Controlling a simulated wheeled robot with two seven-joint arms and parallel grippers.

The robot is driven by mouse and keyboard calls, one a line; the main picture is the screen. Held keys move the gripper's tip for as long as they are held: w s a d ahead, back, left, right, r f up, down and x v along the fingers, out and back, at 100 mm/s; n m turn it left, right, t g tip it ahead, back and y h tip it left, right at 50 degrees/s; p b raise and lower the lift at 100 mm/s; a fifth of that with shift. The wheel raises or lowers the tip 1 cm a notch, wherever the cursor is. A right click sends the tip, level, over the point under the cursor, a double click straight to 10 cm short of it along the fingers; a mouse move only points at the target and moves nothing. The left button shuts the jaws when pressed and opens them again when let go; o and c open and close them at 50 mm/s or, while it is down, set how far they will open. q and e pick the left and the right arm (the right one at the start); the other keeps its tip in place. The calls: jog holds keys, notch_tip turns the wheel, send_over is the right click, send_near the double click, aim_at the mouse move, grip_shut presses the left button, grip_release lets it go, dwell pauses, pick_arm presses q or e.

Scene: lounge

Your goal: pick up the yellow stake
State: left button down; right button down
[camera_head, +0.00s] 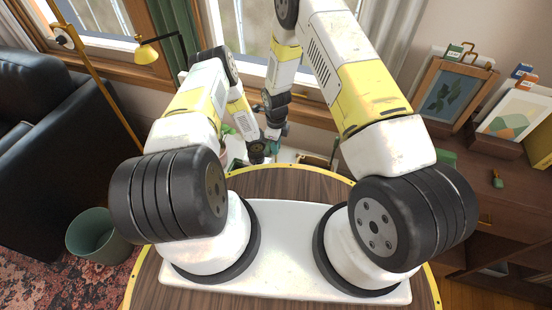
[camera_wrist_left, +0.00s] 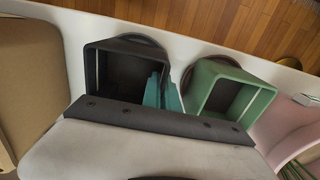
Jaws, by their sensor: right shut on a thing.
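I cannot make out a yellow stake in either view. My right gripper (camera_head: 272,143) is small and dark at the far side of the round table, beyond my arms. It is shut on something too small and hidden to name. My left gripper is close beside it at the end of the left arm; its teal fingers (camera_wrist_left: 165,93) show in the left wrist view, close together in front of a dark square pot (camera_wrist_left: 122,73) and beside a green square pot (camera_wrist_left: 228,90). Whether these fingers are open or shut is unclear.
The pots stand on a white surface (camera_wrist_left: 205,45), with a pink container (camera_wrist_left: 285,125) and thin green sticks (camera_wrist_left: 292,170) at the right. A tan box (camera_wrist_left: 25,85) is at the left. A wooden cabinet (camera_head: 490,205) stands right of my arms, a black sofa (camera_head: 40,150) left.

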dwell(0.7)
notch_tip(320, 180, up, 10)
pick_arm(q)
jog(key=c, duration=1.6)
grip_release()
jog(key=shift+o, duration=0.2)
notch_tip(320, 180, up, 12)
jog(key=shift+f, duration=0.1)
